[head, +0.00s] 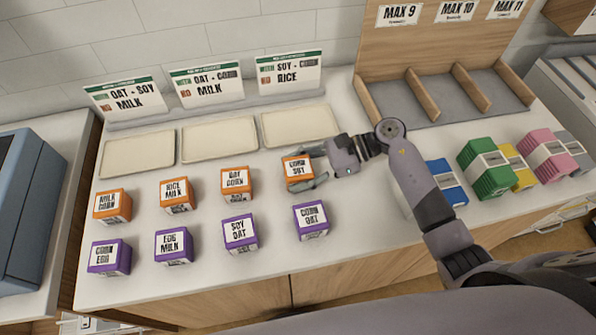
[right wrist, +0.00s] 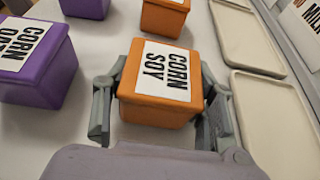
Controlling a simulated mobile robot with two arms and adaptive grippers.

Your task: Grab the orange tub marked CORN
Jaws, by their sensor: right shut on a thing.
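The orange tub marked CORN SOY (head: 298,167) stands at the right end of the orange row. My right gripper (head: 303,180) reaches it from the right and is shut on it. In the right wrist view, the orange CORN SOY tub (right wrist: 158,88) sits between the two fingers, one on each side, label up. Whether it touches the counter is hard to tell. Other orange tubs read MILK CORN (head: 112,207), RICE MILK (head: 177,194) and, less clearly, OAT CORN (head: 236,182). My left gripper is not in view.
Purple tubs, including CORN OAT (head: 311,219) and SOY OAT (head: 240,233), stand in front. Three empty cream trays lie behind, the right one (head: 298,127) nearest, under signs (head: 290,73). A wooden divided rack (head: 440,95) and coloured boxes (head: 486,167) are at right.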

